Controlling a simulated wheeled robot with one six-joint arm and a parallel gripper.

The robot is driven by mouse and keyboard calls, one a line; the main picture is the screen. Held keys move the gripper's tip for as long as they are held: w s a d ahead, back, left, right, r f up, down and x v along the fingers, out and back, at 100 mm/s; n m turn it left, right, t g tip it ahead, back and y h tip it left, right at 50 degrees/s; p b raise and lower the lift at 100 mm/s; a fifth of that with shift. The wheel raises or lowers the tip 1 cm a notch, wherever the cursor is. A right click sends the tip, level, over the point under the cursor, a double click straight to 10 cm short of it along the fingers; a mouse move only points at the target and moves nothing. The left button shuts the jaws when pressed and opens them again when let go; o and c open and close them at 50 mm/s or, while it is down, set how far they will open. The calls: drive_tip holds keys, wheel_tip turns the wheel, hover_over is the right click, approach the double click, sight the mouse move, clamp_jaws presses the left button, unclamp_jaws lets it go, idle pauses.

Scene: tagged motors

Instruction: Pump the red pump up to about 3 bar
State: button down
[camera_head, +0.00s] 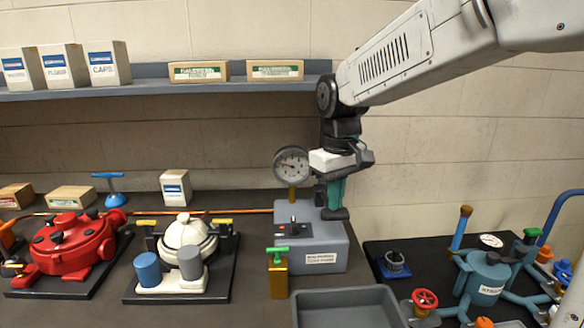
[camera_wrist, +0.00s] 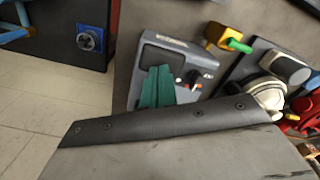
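The red pump (camera_head: 75,245) is a round red body on a black base plate at the left of the bench. A red part shows at the right edge of the wrist view (camera_wrist: 305,115). A round dial gauge (camera_head: 292,165) stands on a grey box (camera_head: 318,245); its reading is too small to tell. My gripper (camera_head: 336,208) hangs over the right rear of this box, far right of the red pump. Its teal fingers (camera_wrist: 157,85) look closed together in the wrist view, with nothing seen between them. I cannot tell whether they touch the box.
A white pump-like unit (camera_head: 187,245) stands between the red pump and the grey box. A brass block with a green handle (camera_head: 278,270) and a grey tray (camera_head: 348,306) are in front. A blue T-handle (camera_head: 112,188) stands behind. A teal unit (camera_head: 487,275) is at right.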

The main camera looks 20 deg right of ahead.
drive_tip(key=shift+f, duration=1.15)
drive_tip(key=shift+r, duration=2.4)
drive_tip(key=shift+f, duration=0.1)
idle(0.4)
idle(2.0)
drive_tip(key=shift+r, duration=0.2)
wheel_tip(320, 180, up, 5)
drive_tip(key=shift+f, duration=0.1)
idle(0.5)
